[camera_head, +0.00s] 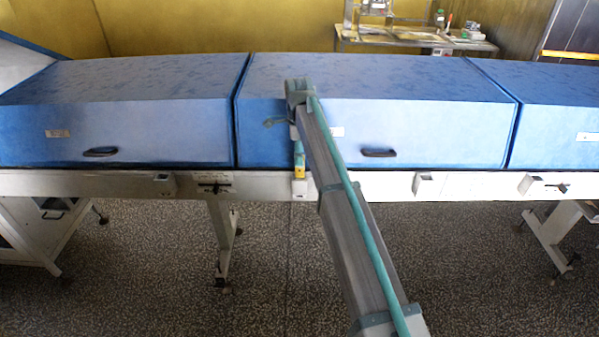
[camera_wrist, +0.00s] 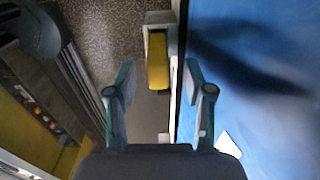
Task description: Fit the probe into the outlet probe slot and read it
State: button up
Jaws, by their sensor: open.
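A yellow probe (camera_head: 300,171) sits in a small pale holder on the front rail, just left of my arm's end. In the wrist view the yellow probe (camera_wrist: 157,72) lies in its pale holder (camera_wrist: 165,22), ahead of my gripper. My gripper (camera_wrist: 159,78) is open, its two teal-edged fingers on either side of the yellow body, with no contact visible. In the head view my arm largely hides the gripper. Small box-like brackets stand along the rail: one on the left (camera_head: 165,185), one right of my arm (camera_head: 423,184) and one further right (camera_head: 530,184). I cannot tell which is the outlet slot.
Blue hoods (camera_head: 110,120) with dark handles (camera_head: 378,153) stand above the pale rail (camera_head: 80,184); a hood (camera_wrist: 255,80) lies close to the right finger. Legs reach the speckled floor. A bench (camera_head: 405,40) with equipment stands behind. The floor in front is clear.

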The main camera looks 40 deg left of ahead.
aim_at(300, 176)
jog(key=shift+d+f+p, duration=0.15)
jog(key=shift+f+p, duration=0.3)
jog(key=shift+f, duration=0.15)
jog(key=shift+f+p, duration=0.75)
jog(key=shift+f, duration=1.25)
grip_shut()
